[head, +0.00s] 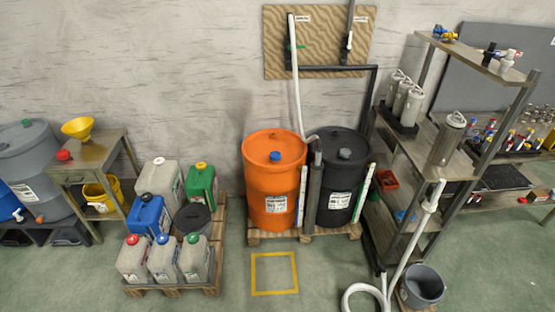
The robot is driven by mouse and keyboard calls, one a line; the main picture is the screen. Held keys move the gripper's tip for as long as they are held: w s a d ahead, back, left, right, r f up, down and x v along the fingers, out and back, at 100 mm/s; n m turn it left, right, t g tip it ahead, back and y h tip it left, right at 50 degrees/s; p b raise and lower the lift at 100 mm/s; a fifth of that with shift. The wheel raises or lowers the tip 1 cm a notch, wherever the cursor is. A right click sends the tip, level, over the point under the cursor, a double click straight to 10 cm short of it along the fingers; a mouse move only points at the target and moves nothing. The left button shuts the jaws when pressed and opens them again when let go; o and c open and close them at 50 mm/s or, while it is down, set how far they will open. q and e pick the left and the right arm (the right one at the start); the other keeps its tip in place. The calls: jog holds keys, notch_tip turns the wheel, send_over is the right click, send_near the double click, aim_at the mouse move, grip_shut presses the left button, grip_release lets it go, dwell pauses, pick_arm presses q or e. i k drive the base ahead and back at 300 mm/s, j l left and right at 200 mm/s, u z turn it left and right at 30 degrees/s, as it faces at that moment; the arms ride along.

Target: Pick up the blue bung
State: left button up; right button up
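The drum stands upright on a wooden pallet (255,238) against the wall. A pale hose and dark upright pipe run between the two drums. Neither of my grippers shows in the head view.
Several jugs, including a blue one (148,216) and a green one (201,185), crowd a pallet at the left. A metal shelf (462,165) and grey bucket (423,284) stand at the right. A yellow square (274,292) marks clear floor before the drums.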

aim_at(275, 155)
jog(key=i+j+z, duration=0.15)
jog(key=i+z, duration=0.3)
jog(key=i, duration=0.6)
